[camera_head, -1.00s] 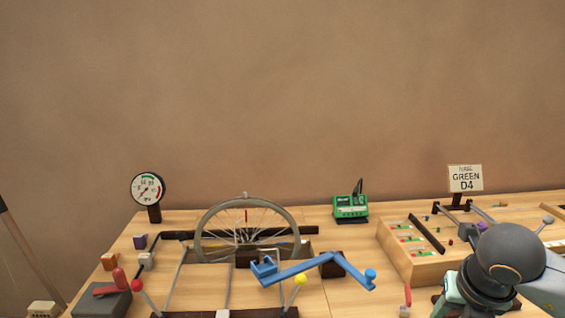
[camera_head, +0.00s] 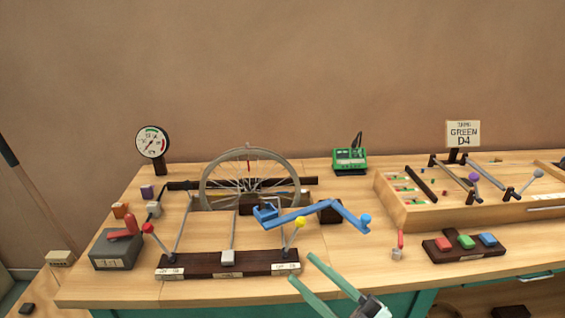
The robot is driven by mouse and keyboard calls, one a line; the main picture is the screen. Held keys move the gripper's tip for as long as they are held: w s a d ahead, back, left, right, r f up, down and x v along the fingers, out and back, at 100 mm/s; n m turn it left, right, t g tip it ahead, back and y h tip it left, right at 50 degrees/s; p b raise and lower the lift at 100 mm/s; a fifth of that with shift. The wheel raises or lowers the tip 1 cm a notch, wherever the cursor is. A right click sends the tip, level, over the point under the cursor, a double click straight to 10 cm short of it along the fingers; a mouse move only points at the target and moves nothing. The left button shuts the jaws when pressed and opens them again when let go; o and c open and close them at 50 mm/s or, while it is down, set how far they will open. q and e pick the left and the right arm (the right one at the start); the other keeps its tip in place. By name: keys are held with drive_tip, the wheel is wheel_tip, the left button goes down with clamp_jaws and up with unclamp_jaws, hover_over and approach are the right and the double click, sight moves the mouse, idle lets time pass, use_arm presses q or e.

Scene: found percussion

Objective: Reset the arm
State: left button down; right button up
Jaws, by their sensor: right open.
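The rest of my right arm is mostly below the frame. My left gripper is not in view. The blue crank (camera_head: 305,212) lies farther back, apart from the fingers.
A spoked wheel (camera_head: 249,150), a yellow-knobbed lever (camera_head: 299,222) and a red-knobbed lever (camera_head: 149,229) stand on the bench (camera_head: 340,262). A three-button board (camera_head: 463,255) and a wooden tray (camera_head: 425,216) are at right.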

drive_tip(key=d+f+m+t+h, duration=0.1)
drive_tip(key=d+f+m+h, duration=0.3)
drive_tip(key=f+m+h, duration=0.4)
drive_tip(key=d+f+m+h, duration=0.4)
drive_tip(key=f+m, duration=0.1)
drive_tip(key=f, duration=0.5)
drive_tip(key=s+f+m+g+h, duration=0.2)
drive_tip(key=s+f+m+g, duration=0.3)
drive_tip(key=s+f, duration=0.8)
use_arm(q)
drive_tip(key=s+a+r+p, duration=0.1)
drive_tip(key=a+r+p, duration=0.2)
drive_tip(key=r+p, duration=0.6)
drive_tip(key=p, duration=0.3)
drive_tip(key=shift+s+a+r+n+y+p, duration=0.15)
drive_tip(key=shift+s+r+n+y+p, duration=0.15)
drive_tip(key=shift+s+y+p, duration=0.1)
use_arm(e)
drive_tip(key=d+r+h, duration=0.1)
drive_tip(key=d+r, duration=0.3)
drive_tip(key=r, duration=0.5)
drive_tip(key=shift+n+g, duration=0.4)
